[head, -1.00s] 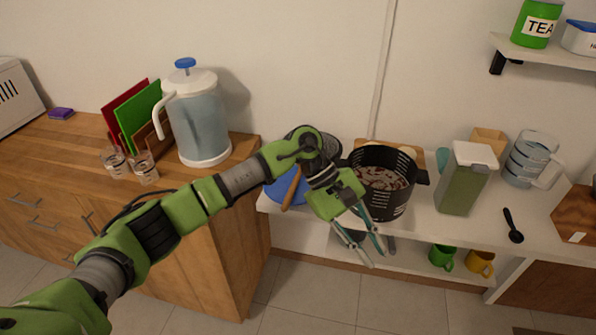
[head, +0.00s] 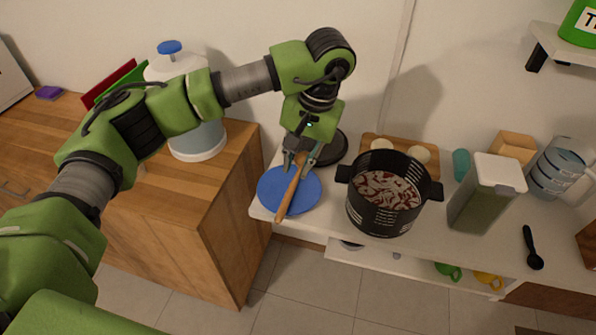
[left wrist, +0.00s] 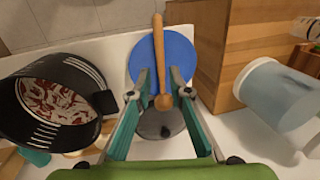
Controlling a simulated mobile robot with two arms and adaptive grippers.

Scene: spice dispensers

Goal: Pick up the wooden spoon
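The wooden spoon (head: 289,193) lies across a blue plate (head: 308,200) on the white shelf, its handle toward the front edge. In the left wrist view the spoon (left wrist: 159,55) points up the picture, with its rounded end between my fingers. My left gripper (head: 300,162) is above the spoon's far end, pointing down. In the left wrist view my left gripper (left wrist: 161,85) has its fingers apart, one on each side of the spoon; I cannot tell whether they touch it. My right gripper is not in view.
A black pot (head: 378,215) with red and white contents stands right of the plate. A dark round object (head: 334,149) is behind the plate. A green container (head: 484,195) and black scoop (head: 532,250) are farther right. A wooden counter (head: 215,190) rises at left.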

